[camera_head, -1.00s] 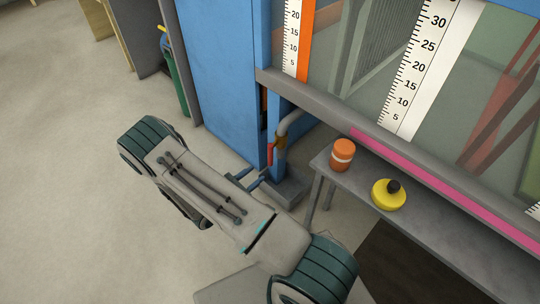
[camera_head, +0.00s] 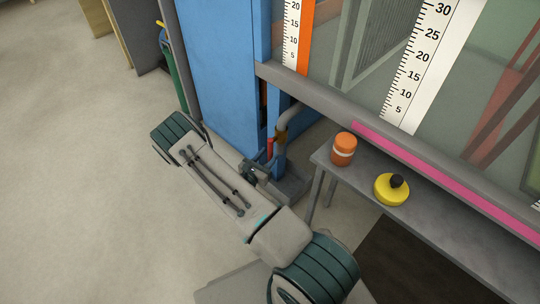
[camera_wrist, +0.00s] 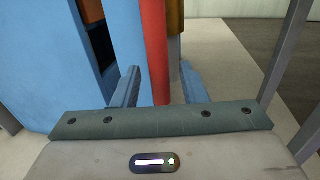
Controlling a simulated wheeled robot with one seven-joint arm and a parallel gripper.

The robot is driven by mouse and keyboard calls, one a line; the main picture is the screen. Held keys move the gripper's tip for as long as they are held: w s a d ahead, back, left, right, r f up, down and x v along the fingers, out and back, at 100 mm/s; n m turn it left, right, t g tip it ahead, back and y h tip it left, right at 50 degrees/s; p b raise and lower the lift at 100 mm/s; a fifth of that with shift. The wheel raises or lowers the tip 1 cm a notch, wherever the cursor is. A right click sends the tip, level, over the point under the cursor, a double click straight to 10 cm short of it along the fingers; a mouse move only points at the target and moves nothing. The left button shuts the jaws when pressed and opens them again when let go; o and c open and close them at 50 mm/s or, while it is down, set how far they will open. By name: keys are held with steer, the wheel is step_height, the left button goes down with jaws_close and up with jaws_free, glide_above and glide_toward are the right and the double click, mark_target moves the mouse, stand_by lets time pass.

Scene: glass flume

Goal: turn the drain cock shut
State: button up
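The drain cock's red lever (camera_head: 270,147) hangs below the flume's near corner, against the brass valve body (camera_head: 281,138) on the grey pipe. In the wrist view the red lever (camera_wrist: 155,50) runs upright down into the space between my gripper's two blue fingers. The brass body (camera_wrist: 175,18) shows behind it. My gripper (camera_wrist: 160,84) is open, with a finger on each side of the lever and a visible gap on both sides. In the head view my own wrist mostly hides the fingers and the lever's lower end.
A blue cabinet (camera_head: 225,75) stands close on the left of the pipe. A grey bench (camera_head: 440,235) on the right bears an orange jar (camera_head: 343,150) and a yellow round container (camera_head: 390,190). The flume's grey rail (camera_head: 330,105) runs above. Open floor lies left.

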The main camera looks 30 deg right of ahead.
steer(key=shift+x, duration=1.15)
jaws_close()
